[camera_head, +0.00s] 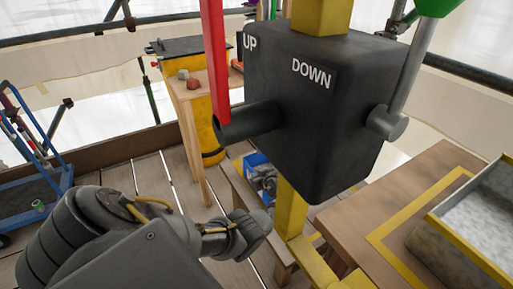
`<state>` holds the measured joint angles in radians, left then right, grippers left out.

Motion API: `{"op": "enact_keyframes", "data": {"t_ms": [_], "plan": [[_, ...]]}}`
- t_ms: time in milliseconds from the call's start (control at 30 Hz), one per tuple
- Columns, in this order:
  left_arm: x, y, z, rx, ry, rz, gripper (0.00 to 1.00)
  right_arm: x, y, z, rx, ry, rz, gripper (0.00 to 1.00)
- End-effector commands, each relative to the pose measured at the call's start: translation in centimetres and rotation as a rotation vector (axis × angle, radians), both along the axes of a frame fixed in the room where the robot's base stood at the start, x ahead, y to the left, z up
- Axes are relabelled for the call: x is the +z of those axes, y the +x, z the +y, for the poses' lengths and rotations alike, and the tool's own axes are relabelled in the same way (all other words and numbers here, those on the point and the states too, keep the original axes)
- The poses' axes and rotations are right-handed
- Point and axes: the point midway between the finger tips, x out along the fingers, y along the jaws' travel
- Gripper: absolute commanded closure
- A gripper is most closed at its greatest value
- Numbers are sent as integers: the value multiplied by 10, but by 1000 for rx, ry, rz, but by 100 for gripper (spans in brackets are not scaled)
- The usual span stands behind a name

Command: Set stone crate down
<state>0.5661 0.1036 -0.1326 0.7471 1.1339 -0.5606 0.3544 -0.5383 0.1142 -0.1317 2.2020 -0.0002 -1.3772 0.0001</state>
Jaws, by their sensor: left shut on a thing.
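A dark control box (325,120) marked UP and DOWN stands on a yellow post (289,208). A red lever (214,55) rises from the black stub on its left side. A grey lever with a green top (410,65) rises on its right side, by the DOWN label. The stone crate (475,225), grey with a yellow rim, is at the right edge, partly cut off. It is over the wooden table; contact cannot be told. My left gripper (246,234) is low, left of the post and apart from both levers. It is shut; what it holds is not discernible. My right gripper is not in view.
A wooden table (392,205) with a yellow marked outline is at right. A small wooden table (190,93) holds small stones. A blue cart (40,195) is at far left. Plank floor lies between.

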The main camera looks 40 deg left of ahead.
Motion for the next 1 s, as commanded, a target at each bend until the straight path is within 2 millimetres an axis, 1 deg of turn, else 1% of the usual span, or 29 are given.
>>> {"op": "enact_keyframes", "data": {"t_ms": [33,67,200,567,633,667,767,800,1000], "plan": [[1,1,0,1,2,-6,100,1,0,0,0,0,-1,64],[-1,0,0,0,0,0,91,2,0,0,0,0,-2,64],[-1,0,0,0,0,0,73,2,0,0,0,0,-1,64],[-3,0,0,-1,1,1,73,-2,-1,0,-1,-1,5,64],[-6,0,-1,-2,1,1,73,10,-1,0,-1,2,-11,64],[1,-1,-6,-2,-1,-1,73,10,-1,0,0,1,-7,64],[11,-5,-21,-2,-4,-2,73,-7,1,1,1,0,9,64],[15,-7,-30,-2,-5,-3,73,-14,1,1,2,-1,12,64],[34,-15,-65,-2,-3,-2,73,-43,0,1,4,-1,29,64]]}}
